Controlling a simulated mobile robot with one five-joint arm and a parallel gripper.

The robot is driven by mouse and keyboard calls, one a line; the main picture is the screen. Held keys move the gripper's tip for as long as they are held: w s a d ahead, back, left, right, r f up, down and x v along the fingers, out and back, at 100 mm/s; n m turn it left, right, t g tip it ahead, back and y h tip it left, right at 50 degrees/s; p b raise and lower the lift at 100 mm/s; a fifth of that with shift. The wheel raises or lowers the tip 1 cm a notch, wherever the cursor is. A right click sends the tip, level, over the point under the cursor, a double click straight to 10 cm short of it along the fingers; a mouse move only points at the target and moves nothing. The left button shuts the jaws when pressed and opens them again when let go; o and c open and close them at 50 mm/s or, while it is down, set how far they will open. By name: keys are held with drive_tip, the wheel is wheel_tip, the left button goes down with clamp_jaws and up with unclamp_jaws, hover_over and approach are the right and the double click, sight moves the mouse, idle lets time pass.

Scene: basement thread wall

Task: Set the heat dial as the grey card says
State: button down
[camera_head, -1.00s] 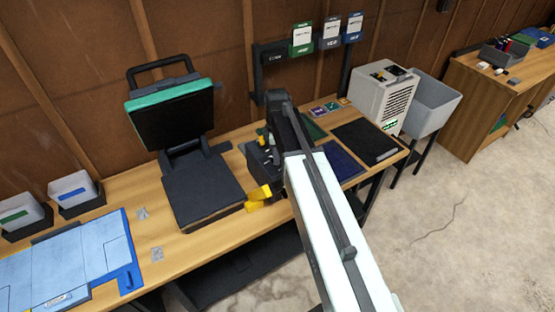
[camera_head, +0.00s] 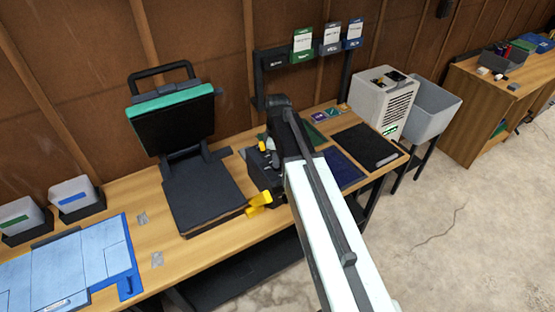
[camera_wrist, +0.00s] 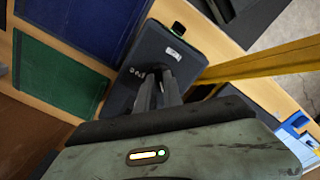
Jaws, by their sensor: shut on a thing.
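In the wrist view a dark control box (camera_wrist: 128,80) with small pale markings and a label lies under my gripper (camera_wrist: 158,88). My gripper is shut on what appears to be the heat dial on this box. The fingers hide the dial, and I cannot read its setting. In the head view my arm covers most of the box. The grey card (camera_head: 331,38) stands in the middle of the wall rack, between a green card (camera_head: 303,44) and a blue card (camera_head: 352,34). Its print is too small to read.
A heat press (camera_head: 172,120) with a raised lid stands left of my gripper. A yellow bar (camera_wrist: 265,65) passes close beside my gripper. Dark mats (camera_head: 365,146) lie to the right, before a white machine (camera_head: 384,100) and a grey bin (camera_head: 432,108).

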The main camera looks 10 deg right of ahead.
drive_tip(key=m, duration=0.5)
drive_tip(key=shift+m, duration=0.3)
drive_tip(key=m, duration=1)
drive_tip(key=shift+m, duration=2.7)
drive_tip(key=c, duration=1.5)
unclamp_jaws()
drive_tip(key=shift+r, duration=0.1)
